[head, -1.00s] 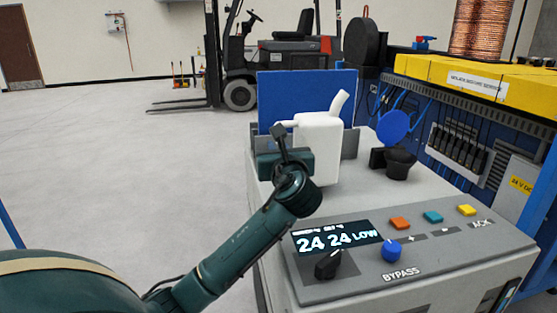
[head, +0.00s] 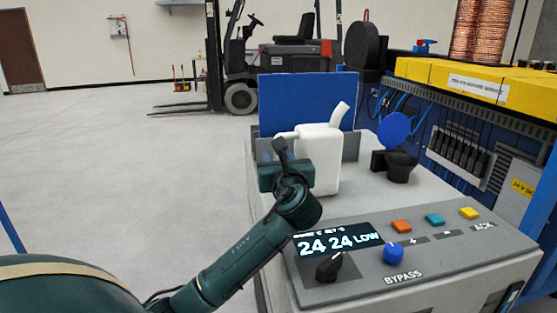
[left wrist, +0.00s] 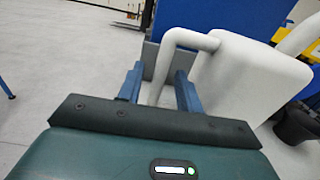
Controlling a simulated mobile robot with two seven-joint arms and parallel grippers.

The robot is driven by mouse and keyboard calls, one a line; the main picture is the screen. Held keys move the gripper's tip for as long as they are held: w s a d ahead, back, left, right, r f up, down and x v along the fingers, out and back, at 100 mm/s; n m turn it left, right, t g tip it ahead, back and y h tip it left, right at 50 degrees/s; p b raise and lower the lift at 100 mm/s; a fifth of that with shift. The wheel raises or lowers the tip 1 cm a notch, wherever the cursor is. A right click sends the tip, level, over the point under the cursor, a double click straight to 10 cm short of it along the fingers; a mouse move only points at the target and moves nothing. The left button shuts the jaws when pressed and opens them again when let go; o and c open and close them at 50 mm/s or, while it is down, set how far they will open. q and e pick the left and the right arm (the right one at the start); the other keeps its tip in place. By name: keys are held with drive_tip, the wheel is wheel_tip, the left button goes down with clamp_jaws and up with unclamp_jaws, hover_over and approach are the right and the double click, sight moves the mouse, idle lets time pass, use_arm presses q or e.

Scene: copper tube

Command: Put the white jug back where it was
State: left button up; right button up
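The white jug (head: 319,162) stands upright on the grey machine top (head: 362,200), in front of a blue panel; its spout points up and right. Its handle (left wrist: 176,40) is on the side toward my left gripper. My left gripper (left wrist: 159,84) is at the handle, with one blue finger on each side of it. Gaps show between the fingers and the handle, so it looks open around it. In the head view the left gripper (head: 283,155) partly covers the jug's left side. My right gripper is not in view.
A black cup-like holder (head: 402,166) with a blue disc (head: 394,131) stands right of the jug. The control panel (head: 360,265) with display, knobs and buttons is in front. The blue panel (head: 306,100) rises behind. Open floor lies left.

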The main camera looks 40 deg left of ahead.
use_arm(q)
drive_tip(key=p+v, duration=0.1)
drive_tip(key=v, duration=1.1)
drive_tip(key=shift+r, duration=0.1)
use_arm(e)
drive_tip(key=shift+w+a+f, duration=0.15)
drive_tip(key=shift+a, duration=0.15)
